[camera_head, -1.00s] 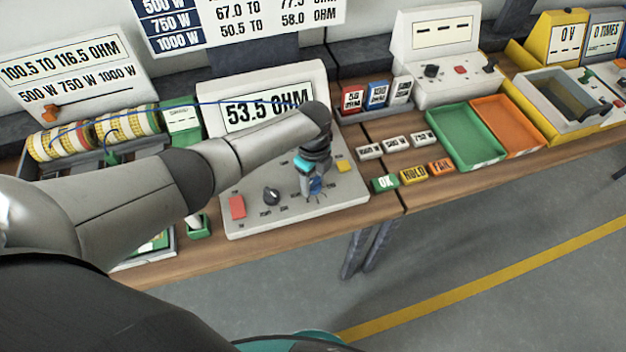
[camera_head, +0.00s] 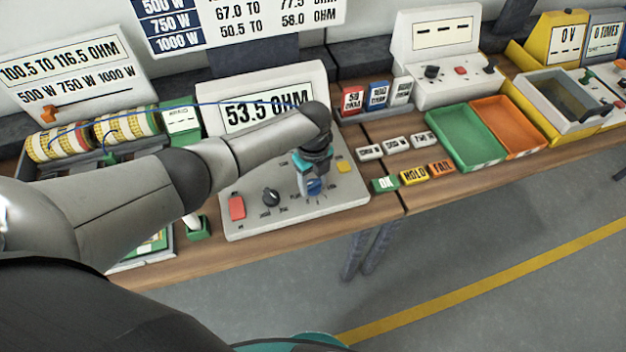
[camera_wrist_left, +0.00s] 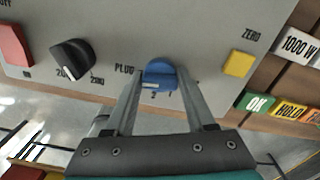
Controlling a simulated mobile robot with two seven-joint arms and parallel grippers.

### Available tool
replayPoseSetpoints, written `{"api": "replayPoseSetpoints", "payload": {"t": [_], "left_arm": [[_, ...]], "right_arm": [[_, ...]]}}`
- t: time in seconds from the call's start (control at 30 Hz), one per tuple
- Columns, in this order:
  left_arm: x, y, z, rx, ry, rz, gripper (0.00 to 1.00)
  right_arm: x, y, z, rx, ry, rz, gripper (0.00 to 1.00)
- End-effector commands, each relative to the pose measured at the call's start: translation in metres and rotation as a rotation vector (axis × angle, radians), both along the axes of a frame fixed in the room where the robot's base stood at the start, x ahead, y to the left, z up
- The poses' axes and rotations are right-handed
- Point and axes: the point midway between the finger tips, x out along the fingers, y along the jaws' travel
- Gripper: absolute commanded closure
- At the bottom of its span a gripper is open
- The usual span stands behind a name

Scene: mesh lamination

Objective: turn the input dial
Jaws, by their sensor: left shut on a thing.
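The input dial is the blue knob (camera_wrist_left: 159,76) on the sloped grey panel of the meter (camera_head: 345,190), whose display reads 53.5 OHM. In the left wrist view a white mark shows at the knob's lower edge, and the word PLUG is printed to its left. My left gripper (camera_head: 312,187) reaches down over the panel from the left. In the left wrist view its two fingers (camera_wrist_left: 160,85) stand on either side of the blue knob, shut on it. In the head view the gripper partly hides the knob (camera_head: 314,187). My right gripper is not in view.
A black range knob (camera_head: 271,196) and a red button (camera_head: 237,207) sit left of the dial, and a yellow ZERO button (camera_head: 343,166) sits right. OK, HOLD and FAIL blocks (camera_head: 413,176) lie right of the meter. Green (camera_head: 452,149) and orange trays (camera_head: 522,143) stand beyond.

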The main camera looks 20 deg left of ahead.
Motion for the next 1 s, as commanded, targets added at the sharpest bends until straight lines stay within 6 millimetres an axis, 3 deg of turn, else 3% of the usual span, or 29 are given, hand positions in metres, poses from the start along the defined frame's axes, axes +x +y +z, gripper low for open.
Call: {"api": "replayPoseSetpoints", "payload": {"t": [0.03,0.27,0.6,0.77,1.0], "left_arm": [[0.001,-0.001,0.001,-0.001,-0.002,-0.002,0.44],[0.000,0.000,0.001,0.000,-0.001,-0.001,0.19],[0.001,0.000,0.004,0.000,-0.001,0.000,0.19],[0.001,0.001,0.023,0.000,-0.004,-0.001,0.19],[0.001,0.000,0.069,-0.001,-0.005,-0.002,0.19]], "right_arm": [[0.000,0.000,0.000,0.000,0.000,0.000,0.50],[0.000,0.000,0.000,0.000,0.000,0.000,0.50],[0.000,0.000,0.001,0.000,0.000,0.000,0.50],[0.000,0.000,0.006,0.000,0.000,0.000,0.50],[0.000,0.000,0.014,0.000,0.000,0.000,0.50]]}}
